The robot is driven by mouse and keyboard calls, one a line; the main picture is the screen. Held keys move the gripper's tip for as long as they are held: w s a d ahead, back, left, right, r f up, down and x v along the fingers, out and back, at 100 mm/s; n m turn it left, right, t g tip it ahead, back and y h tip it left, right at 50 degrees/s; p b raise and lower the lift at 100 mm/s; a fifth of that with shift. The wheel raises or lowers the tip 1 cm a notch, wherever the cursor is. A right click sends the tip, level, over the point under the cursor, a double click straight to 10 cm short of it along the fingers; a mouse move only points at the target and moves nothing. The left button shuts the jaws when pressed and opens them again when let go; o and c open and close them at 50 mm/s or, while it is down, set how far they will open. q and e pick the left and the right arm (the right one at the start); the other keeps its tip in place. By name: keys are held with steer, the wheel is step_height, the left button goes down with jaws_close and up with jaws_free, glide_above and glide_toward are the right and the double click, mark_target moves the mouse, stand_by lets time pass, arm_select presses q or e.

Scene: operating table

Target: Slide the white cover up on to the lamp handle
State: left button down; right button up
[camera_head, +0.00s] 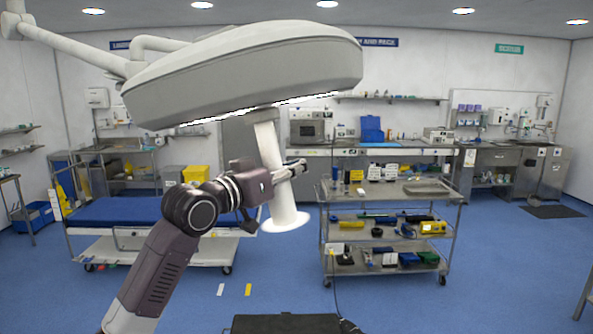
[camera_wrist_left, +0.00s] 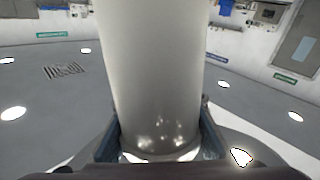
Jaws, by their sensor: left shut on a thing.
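The white cover (camera_head: 268,148) is an upright, slightly tilted tube with a wide flange at its bottom. It stands in the air right under the surgical lamp (camera_head: 245,72). The grey lamp handle (camera_head: 262,114) shows as a short stub between the lamp's underside and the cover's top; I cannot tell how much of it is inside the cover. My left gripper (camera_head: 288,173) is shut around the middle of the cover. In the left wrist view the cover (camera_wrist_left: 158,75) fills the middle, between the two fingers. My right gripper is not in view.
The lamp's arm (camera_head: 75,45) reaches in from the upper left. A blue-topped trolley (camera_head: 115,210) stands behind my left arm. A steel cart (camera_head: 390,190) with tools stands to the right. The air right of the cover is free.

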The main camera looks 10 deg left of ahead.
mark_target(263, 154)
arm_select(q)
steer(key=shift+a+r, duration=0.25)
steer(key=shift+r, duration=1.3)
steer(key=shift+w+a+r, duration=0.1)
steer(key=shift+a+r, duration=0.15)
steer(key=shift+r, duration=0.65)
steer(key=c, duration=1.6)
jaws_free()
steer(key=shift+o, duration=0.3)
steer(key=shift+f, duration=0.1)
steer(key=v, duration=1.2)
steer(key=shift+a, duration=0.1)
